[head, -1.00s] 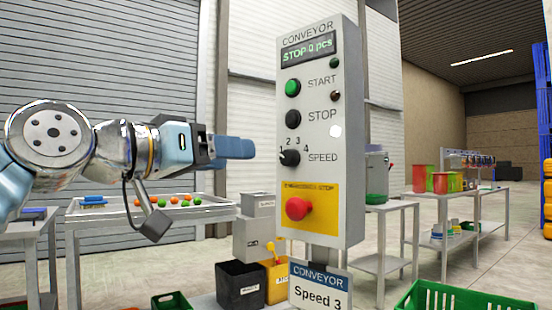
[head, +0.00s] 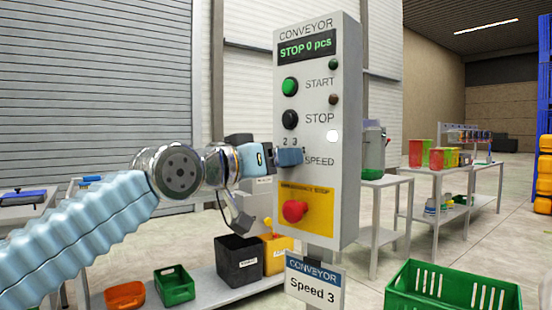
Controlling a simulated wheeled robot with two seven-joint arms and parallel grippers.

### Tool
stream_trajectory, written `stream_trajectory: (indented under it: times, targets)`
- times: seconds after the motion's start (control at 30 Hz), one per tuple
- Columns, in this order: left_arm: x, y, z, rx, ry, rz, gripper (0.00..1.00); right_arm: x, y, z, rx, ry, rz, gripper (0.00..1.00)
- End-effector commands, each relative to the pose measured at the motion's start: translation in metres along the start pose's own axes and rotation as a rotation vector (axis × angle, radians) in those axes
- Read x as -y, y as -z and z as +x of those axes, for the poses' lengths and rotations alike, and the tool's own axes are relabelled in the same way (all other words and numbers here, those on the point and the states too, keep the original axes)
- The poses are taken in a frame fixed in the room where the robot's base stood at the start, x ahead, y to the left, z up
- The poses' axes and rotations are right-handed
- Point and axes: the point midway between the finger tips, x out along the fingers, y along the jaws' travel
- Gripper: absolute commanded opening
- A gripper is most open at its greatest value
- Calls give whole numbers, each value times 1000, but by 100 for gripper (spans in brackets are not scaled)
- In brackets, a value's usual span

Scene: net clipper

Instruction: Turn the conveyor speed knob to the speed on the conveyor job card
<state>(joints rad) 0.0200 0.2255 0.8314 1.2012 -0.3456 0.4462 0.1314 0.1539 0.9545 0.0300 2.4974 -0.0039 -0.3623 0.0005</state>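The grey conveyor control panel (head: 345,190) stands upright in the middle of the head view. Its display (head: 307,47) reads "STOP 0 pcs". The conveyor job card (head: 314,285) below it reads "Speed 3". My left gripper (head: 290,157) is at the speed knob, its blue fingertips in front of it. They hide the knob and its pointer; only the numbers 2 and 3 show clearly above. I cannot tell whether the fingers are closed on the knob. My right gripper is not in view.
The red emergency stop button (head: 295,211) sits just below my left gripper, and the black stop button (head: 291,119) just above. Black (head: 239,262) and yellow bins stand low behind the panel. A green crate (head: 453,290) is at the lower right.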

Motion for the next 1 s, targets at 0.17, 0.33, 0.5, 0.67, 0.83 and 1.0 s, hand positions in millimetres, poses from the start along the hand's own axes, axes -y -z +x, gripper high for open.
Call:
stream_trajectory:
  times: [0.17,0.33,0.5,0.67,0.83,1.0]
  targets:
    - [0,0,0,0,0,0,31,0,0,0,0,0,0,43]
    - [0,0,0,0,0,0,5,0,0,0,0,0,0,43]
    - [0,0,0,0,0,8,4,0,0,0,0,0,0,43]
    - [0,0,0,1,0,46,4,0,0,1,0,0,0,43]
    - [0,-1,0,1,0,138,4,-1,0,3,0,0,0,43]
    - [0,-1,0,0,0,278,4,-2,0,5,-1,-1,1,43]
